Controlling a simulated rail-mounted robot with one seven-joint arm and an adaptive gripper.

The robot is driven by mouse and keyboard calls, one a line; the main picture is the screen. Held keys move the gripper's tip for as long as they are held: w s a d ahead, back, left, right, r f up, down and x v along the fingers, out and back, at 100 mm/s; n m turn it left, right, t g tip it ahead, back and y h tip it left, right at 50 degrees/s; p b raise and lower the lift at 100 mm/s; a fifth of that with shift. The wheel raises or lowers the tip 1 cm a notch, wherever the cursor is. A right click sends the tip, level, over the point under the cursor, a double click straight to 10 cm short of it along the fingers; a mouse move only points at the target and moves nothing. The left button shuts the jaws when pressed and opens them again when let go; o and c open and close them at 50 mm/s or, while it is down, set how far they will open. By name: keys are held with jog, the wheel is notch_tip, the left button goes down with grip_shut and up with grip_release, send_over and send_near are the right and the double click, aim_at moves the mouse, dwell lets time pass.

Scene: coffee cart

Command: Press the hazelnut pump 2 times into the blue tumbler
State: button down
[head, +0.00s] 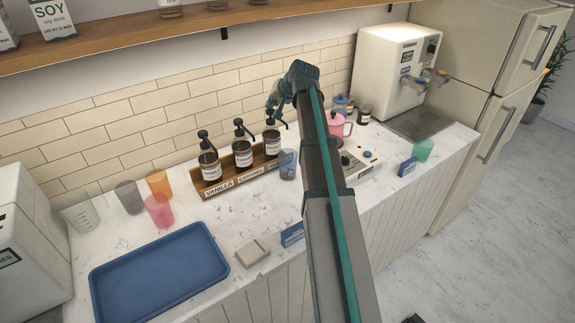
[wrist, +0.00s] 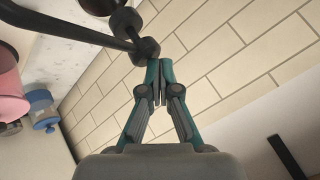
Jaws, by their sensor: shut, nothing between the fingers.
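Three dark pump bottles stand in a wooden rack (head: 200,189) against the tiled wall. The rightmost bottle (head: 272,144) sits behind a label mostly hidden by the blue tumbler; the other two labels read vanilla and caramel. The translucent blue tumbler (head: 288,164) stands upright on the counter in front of the rightmost bottle. My gripper (head: 269,108) is shut and empty, right above that bottle's pump head. In the wrist view the shut fingertips (wrist: 159,64) are at the black pump head (wrist: 146,50); I cannot tell whether they touch.
A pink pitcher (head: 337,125) and jars stand right of my arm, near a scale-like device (head: 358,160) and the espresso machine (head: 396,65). Orange, pink and grey cups stand left of the rack. A blue tray (head: 160,275) lies front left. A shelf (head: 130,35) runs above.

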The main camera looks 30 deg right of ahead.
jog(key=shift+r+p, duration=1.6)
jog(key=shift+r, duration=1.45)
